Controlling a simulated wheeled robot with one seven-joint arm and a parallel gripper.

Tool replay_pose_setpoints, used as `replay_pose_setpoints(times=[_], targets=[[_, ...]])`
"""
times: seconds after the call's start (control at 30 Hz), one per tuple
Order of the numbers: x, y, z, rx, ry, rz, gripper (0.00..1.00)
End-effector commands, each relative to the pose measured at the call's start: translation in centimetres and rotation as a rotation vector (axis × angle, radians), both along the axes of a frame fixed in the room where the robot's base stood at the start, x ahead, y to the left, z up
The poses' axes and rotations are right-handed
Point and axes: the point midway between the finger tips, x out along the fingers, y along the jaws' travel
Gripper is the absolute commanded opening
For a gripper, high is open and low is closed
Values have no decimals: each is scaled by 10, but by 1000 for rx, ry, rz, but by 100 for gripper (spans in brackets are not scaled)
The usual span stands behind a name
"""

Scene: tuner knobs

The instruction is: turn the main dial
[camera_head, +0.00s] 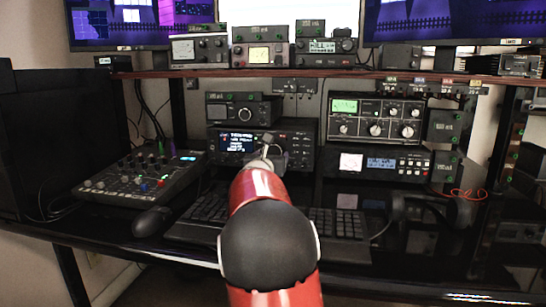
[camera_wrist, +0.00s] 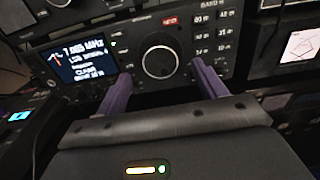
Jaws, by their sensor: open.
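The main dial (camera_wrist: 159,61) is a large round black knob with a light rim. It sits on the front of a black radio (camera_wrist: 136,38), to the right of a lit blue display (camera_wrist: 76,59). My gripper (camera_wrist: 161,72) is open and empty in the wrist view. Its two purple-grey fingers point at the radio, one on the left and one on the right of the dial. I cannot tell how deep the gap to the dial is. In the head view the radio (camera_head: 227,144) stands on the desk, and my gripper (camera_head: 267,146) and arm cover the dial.
Another radio (camera_head: 244,111) sits on top. More units (camera_head: 376,118) stand to the right. A mixer (camera_head: 143,180) and a mouse (camera_head: 152,221) are at left, a keyboard (camera_head: 338,223) lies under my arm, and headphones (camera_head: 425,208) are at right. A shelf (camera_head: 300,72) runs above.

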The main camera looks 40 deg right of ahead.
Motion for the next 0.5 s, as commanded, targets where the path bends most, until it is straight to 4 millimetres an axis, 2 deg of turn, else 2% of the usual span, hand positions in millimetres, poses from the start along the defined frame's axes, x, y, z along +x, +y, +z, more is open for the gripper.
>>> replay_pose_setpoints(times=[0.1, 0.2, 0.5], targets=[[-13, 16, -1, 1, -1, 2, 70], [-19, 23, -1, 2, -1, 1, 70], [-24, 27, -1, 1, 1, 0, 70]])
